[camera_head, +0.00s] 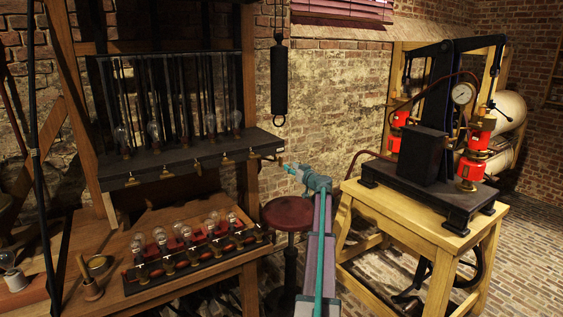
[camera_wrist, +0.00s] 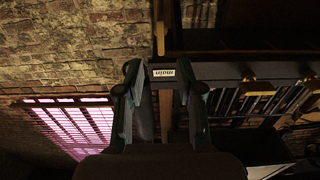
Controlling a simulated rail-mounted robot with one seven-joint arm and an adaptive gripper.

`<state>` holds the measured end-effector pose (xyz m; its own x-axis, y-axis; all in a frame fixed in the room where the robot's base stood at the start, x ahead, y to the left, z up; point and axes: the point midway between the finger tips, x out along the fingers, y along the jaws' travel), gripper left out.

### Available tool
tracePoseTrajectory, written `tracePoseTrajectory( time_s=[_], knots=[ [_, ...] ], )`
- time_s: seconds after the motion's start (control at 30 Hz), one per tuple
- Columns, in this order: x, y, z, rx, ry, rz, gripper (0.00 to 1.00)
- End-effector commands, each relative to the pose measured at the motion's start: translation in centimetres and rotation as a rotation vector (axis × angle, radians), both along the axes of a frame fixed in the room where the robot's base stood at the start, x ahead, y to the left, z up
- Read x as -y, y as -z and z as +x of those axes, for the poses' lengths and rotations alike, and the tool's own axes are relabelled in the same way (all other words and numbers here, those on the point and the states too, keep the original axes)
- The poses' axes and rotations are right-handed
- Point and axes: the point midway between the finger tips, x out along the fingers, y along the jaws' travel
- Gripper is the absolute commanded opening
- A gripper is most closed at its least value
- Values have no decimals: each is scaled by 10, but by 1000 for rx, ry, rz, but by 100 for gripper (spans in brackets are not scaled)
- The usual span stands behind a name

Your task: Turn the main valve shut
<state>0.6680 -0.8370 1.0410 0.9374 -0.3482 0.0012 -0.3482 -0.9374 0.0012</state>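In the head view a dark ledge (camera_head: 185,160) carries small brass valves along its front edge. A brass fitting (camera_head: 268,157) sits at its right end, probably the main valve, though it is too small to be sure. My gripper (camera_head: 284,168) is just right of this fitting, pointing left at it. In the wrist view my gripper (camera_wrist: 160,78) has its fingers spread, with a gap between them. A small pale plate reading "main" (camera_wrist: 163,73), upside down, shows between the fingertips. The valve handle itself is not clearly visible there, and I cannot tell whether a finger touches it.
A round red stool (camera_head: 288,213) stands below my arm. A wooden stand (camera_head: 400,215) with a black and red pump and gauge (camera_head: 462,94) is at the right. A dark cylinder (camera_head: 279,80) hangs above the ledge's right end. Bulbs stand on the bench (camera_head: 165,220) below.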

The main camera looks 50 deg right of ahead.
Motion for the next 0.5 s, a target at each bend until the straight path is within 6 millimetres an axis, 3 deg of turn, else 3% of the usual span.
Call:
tracePoseTrajectory(
  time_s=[0.3,0.5],
  knots=[
    [21,-2,54,0,-2,2,36],
    [28,-1,75,0,-2,2,36]
  ],
)
